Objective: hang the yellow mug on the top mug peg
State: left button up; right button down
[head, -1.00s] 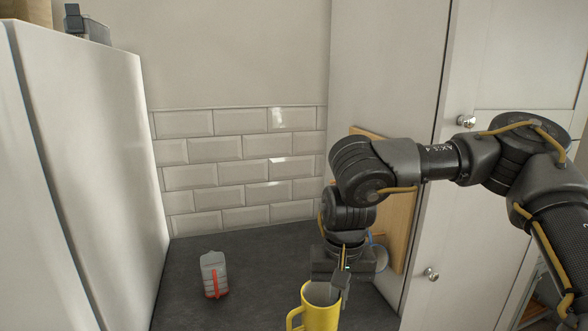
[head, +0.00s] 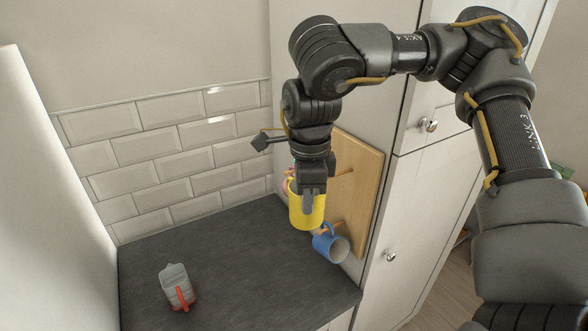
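The yellow mug (head: 306,215) is off the worktop, in front of the peg board. My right gripper (head: 309,197) points down and is shut on it at the rim. The wooden peg board (head: 366,190) is fixed to the cabinet side, just right of the mug. One peg (head: 344,172) sticks out from the board, right of the gripper and above the mug's body. A blue mug (head: 330,244) is tilted at the lower part of the board, just below and right of the yellow mug. The yellow mug's handle is not clearly visible. My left gripper is not in view.
Cabinet doors with round knobs (head: 390,256) are at the right. A tiled wall (head: 150,160) is behind.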

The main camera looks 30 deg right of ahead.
jog(key=shift+d+r+m, duration=0.1)
jog(key=shift+r+m, duration=0.15)
jog(key=shift+m, duration=0.05)
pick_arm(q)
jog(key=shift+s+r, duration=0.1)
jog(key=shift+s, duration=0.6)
pick_arm(e)
jog(key=shift+d, duration=0.15)
jog(key=shift+w+d+f, duration=0.1)
jog(key=shift+d, duration=1.1)
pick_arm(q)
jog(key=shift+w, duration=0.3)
pick_arm(e)
jog(key=d+f, duration=0.1)
jog(key=d, duration=0.7)
jog(key=shift+s, duration=0.2)
jog(key=shift+d+f, duration=0.1)
